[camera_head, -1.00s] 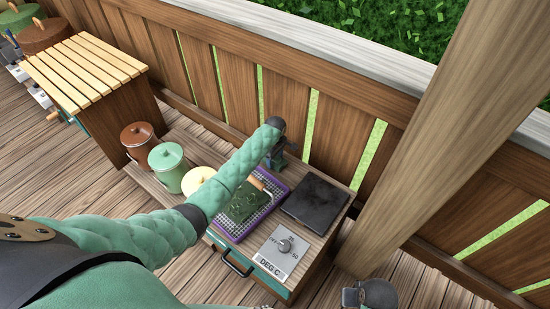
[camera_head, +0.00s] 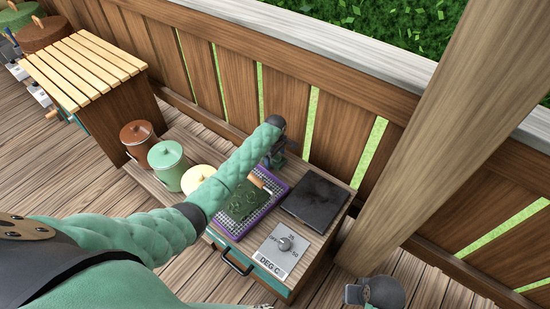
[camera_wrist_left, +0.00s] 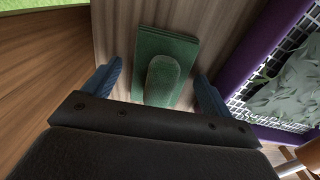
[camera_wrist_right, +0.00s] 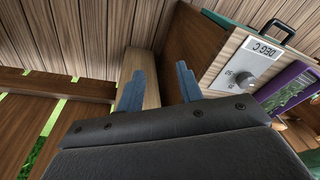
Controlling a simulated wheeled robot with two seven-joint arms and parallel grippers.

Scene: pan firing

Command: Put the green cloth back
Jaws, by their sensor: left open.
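The green cloth (camera_wrist_left: 187,45) lies flat on the wooden counter in the left wrist view, a folded rectangle with a rounded raised part in its middle. My left gripper (camera_wrist_left: 158,76) is open, with one blue finger on either side of the cloth's near part. Its palm hides the cloth's nearest end. In the head view my left gripper (camera_head: 278,160) is at the counter's back edge by the fence, small and partly hidden by its wrist. My right gripper (camera_wrist_right: 160,88) is open and empty in the right wrist view, away from the counter top.
A purple-rimmed mesh tray (camera_head: 283,191) with green leaves (camera_head: 243,203) lies beside the cloth. A dark plate (camera_head: 316,203) and a dial panel (camera_head: 284,249) are to its right. Lidded canisters (camera_head: 168,165) stand to the left. A fence (camera_head: 340,130) and a thick post (camera_head: 440,130) bound the space.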

